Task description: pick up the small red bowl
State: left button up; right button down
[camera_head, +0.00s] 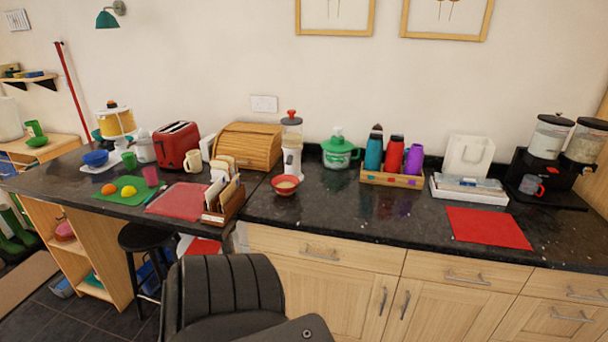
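Neither of my grippers shows in this view.
A wooden bread box (247,146) stands behind left of the bowl, and a green-lidded jar (338,153) to its right. A bottle crate (391,179) is farther right. The counter in front of the bowl is clear. A black ribbed shape (226,295) covers the bottom centre.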

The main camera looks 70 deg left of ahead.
aim_at(285, 185)
jog(key=u, duration=0.3)
jog(key=i, duration=0.8)
jog(key=u, duration=1.35)
jog(key=i, duration=0.75)
jog(key=u, duration=0.75)
